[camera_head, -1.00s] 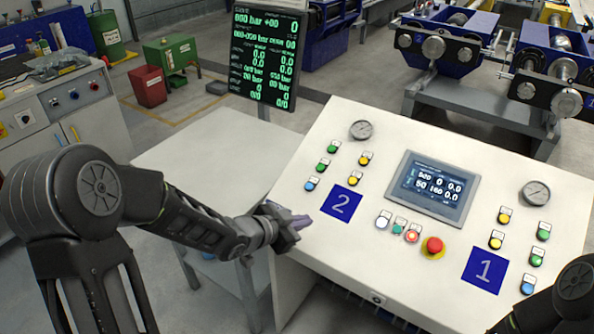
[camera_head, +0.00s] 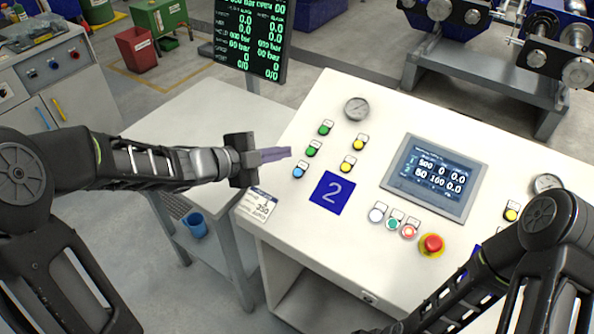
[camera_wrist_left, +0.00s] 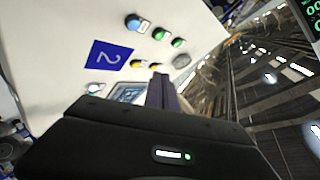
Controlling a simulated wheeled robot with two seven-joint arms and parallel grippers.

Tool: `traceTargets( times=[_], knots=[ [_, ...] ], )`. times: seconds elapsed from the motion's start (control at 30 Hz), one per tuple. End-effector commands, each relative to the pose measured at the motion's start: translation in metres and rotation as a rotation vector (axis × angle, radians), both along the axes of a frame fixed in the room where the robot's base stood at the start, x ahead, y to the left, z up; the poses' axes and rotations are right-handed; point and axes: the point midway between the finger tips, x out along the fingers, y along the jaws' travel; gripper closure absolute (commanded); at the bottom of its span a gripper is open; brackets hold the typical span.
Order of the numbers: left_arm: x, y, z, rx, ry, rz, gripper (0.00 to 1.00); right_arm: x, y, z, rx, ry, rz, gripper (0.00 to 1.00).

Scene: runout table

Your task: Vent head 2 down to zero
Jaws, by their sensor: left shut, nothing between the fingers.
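The sloped white console carries a blue plate marked 2 (camera_head: 331,193), also in the left wrist view (camera_wrist_left: 110,55). Behind it stand two green buttons (camera_head: 312,149), two yellow buttons (camera_head: 347,165), one blue button (camera_head: 299,172) and a round gauge (camera_head: 357,108) whose needle I cannot read. The blue button also shows in the left wrist view (camera_wrist_left: 133,22). My left gripper (camera_head: 286,153) is shut and empty, its purple-grey fingertips beside the console's left edge, close to the blue and lower green buttons. Contact is not visible. My right arm shows at lower right; its gripper is out of view.
A touchscreen (camera_head: 433,176) sits mid-console, with a red emergency stop (camera_head: 431,244) and several small buttons in front. A dark display (camera_head: 250,38) stands behind the left side table (camera_head: 190,120).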

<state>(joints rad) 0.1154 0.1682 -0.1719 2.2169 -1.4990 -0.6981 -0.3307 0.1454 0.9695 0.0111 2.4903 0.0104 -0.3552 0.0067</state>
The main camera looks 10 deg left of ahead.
Motion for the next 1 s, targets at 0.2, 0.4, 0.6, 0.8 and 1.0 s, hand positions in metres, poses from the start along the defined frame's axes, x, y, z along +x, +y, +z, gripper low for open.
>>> traceTargets(
  times=[0.2, 0.4, 0.6, 0.8, 1.0],
  knots=[
    [0.004, -0.002, -0.013, -0.001, 0.001, 0.0, 1.0, 0.001, 0.001, -0.012, 0.002, -0.004, 0.001, 1.0],
    [0.013, -0.005, -0.037, -0.001, 0.001, 0.0, 1.0, 0.004, 0.002, -0.032, 0.008, -0.012, 0.003, 1.0],
    [0.024, -0.01, -0.061, 0.0, 0.001, -0.001, 1.0, 0.006, 0.003, -0.053, 0.014, -0.02, 0.006, 1.0],
    [0.031, -0.013, -0.076, -0.001, 0.001, 0.001, 1.0, 0.007, 0.003, -0.064, 0.015, -0.023, 0.006, 1.0],
    [0.034, -0.014, -0.08, -0.001, 0.0, 0.001, 1.0, 0.008, 0.003, -0.067, 0.015, -0.024, 0.007, 1.0]
  ],
)
